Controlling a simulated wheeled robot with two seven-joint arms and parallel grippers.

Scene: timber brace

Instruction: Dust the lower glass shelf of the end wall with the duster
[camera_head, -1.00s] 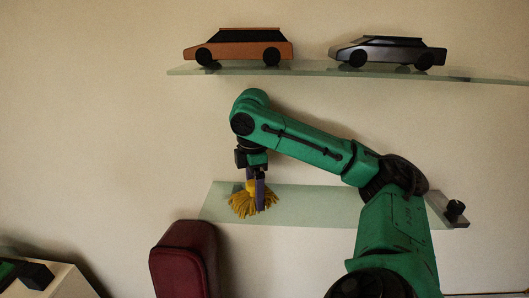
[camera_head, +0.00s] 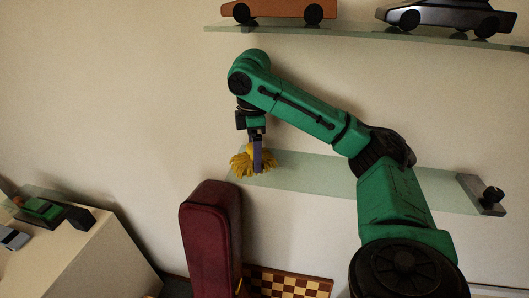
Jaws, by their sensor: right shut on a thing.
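The lower glass shelf (camera_head: 315,174) is a pale green pane on the wall, partly hidden at its right by my right arm. My right gripper (camera_head: 257,136) points down and is shut on the duster. The fibres are spread at the shelf's left end and seem to touch it; the exact contact is hard to tell. My left gripper is not in view.
An upper glass shelf (camera_head: 352,34) holds an orange car (camera_head: 275,10) and a dark car (camera_head: 445,15). A grey block with a black knob (camera_head: 489,198) sits at the lower shelf's right end.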

